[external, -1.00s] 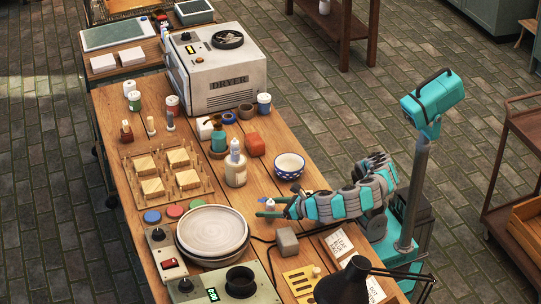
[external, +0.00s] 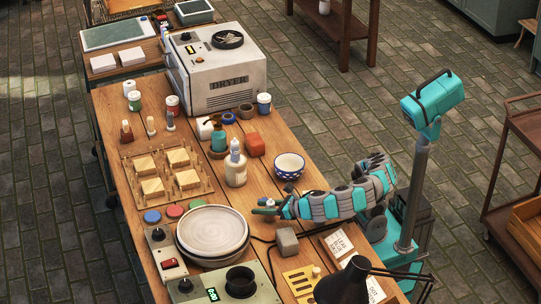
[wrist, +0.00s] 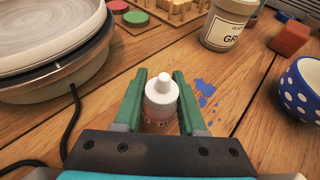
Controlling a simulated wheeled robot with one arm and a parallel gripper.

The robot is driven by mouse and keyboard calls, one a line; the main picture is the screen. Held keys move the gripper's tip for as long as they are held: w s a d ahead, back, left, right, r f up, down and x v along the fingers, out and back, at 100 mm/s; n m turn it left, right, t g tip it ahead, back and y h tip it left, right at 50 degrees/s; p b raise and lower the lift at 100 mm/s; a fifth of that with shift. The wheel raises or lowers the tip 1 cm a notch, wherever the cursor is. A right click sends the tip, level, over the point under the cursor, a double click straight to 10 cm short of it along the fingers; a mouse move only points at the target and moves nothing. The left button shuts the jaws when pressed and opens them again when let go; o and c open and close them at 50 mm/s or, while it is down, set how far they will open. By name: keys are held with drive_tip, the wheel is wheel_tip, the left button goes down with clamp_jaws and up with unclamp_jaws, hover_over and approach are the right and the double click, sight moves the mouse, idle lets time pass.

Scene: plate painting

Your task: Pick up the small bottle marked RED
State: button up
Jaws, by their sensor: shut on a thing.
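A small bottle with a white cap (wrist: 161,95) stands between the two green fingers of my gripper (wrist: 160,105) in the wrist view. Its body looks pale with reddish marks, but I cannot read the label. My gripper is shut on this bottle, with a finger on each side. In the external view my gripper (external: 268,207) is low over the table, right of the plate, and its fingers mostly hide the bottle.
A plate on a round stand (external: 212,232) is at the left of my gripper. A cream bottle marked "GR" (wrist: 228,24), an orange-red block (external: 255,145) and a blue dotted bowl (external: 289,166) stand beyond. A black cable (wrist: 71,125) and blue paint spots lie on the wood.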

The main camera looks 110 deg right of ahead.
clamp_jaws()
drive_tip(key=shift+r, duration=0.1)
